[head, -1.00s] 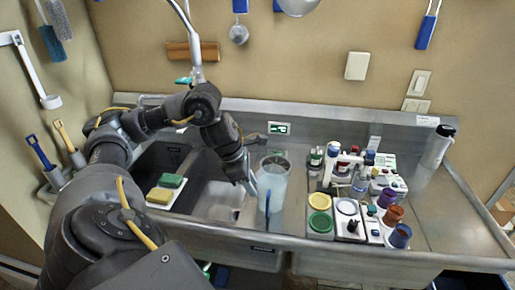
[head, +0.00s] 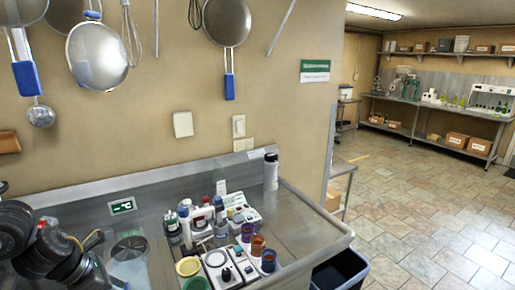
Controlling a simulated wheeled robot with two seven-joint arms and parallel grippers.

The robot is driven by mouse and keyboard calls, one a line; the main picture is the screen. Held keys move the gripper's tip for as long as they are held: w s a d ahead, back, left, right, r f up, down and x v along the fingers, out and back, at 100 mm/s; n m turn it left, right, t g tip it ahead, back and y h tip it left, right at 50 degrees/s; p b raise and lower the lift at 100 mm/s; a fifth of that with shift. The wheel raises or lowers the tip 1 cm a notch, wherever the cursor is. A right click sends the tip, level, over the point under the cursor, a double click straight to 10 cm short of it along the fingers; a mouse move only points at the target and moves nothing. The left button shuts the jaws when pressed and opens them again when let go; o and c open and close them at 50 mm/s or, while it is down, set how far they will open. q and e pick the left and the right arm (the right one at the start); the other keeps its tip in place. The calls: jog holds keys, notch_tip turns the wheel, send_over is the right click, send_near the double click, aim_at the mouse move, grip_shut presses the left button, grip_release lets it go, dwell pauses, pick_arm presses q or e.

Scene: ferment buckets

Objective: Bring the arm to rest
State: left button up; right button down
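My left arm comes in at the lower left of the head view, over the sink side of the steel counter (head: 305,225). Its gripper is below the picture's edge or hidden, so its fingers do not show. A translucent bucket (head: 129,262) stands right beside the arm, cut off by the bottom edge. I cannot tell whether the arm touches it. My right arm and gripper are not in view.
Bottles (head: 186,222), small devices and coloured cups (head: 257,246) crowd the counter. A grey flask (head: 271,171) stands at the back corner. Strainers (head: 98,55) hang on the wall. A dark bin (head: 341,270) stands right of the counter; tiled floor (head: 420,225) beyond is open.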

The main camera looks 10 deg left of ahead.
pick_arm(q)
jog(key=w+d+f+n+t+h, duration=0.1)
jog(key=d+f+n+t, duration=0.25)
jog(key=d+n, duration=0.6)
jog(key=w+d+f+n+t+h, duration=0.1)
jog(key=d+f+n+t, duration=0.3)
jog(key=d+n, duration=0.55)
jog(key=s+a+f+n+g+y, duration=0.2)
jog(key=s+f+n+g+y, duration=0.15)
jog(key=s+f+n, duration=0.55)
jog(key=s+a+f+n+g+y, duration=0.25)
jog(key=s+f+n+g, duration=0.2)
jog(key=s+n, duration=0.8)
notch_tip(320, 180, down, 26)
jog(key=g+b, duration=0.2)
jog(key=s+a+f+b, duration=0.2)
jog(key=s+a+f, duration=0.1)
jog(key=s+f, duration=1.4)
notch_tip(320, 180, down, 3)
jog(key=shift+g, duration=0.45)
jog(key=shift+s+n, duration=0.1)
jog(key=shift+n, duration=0.15)
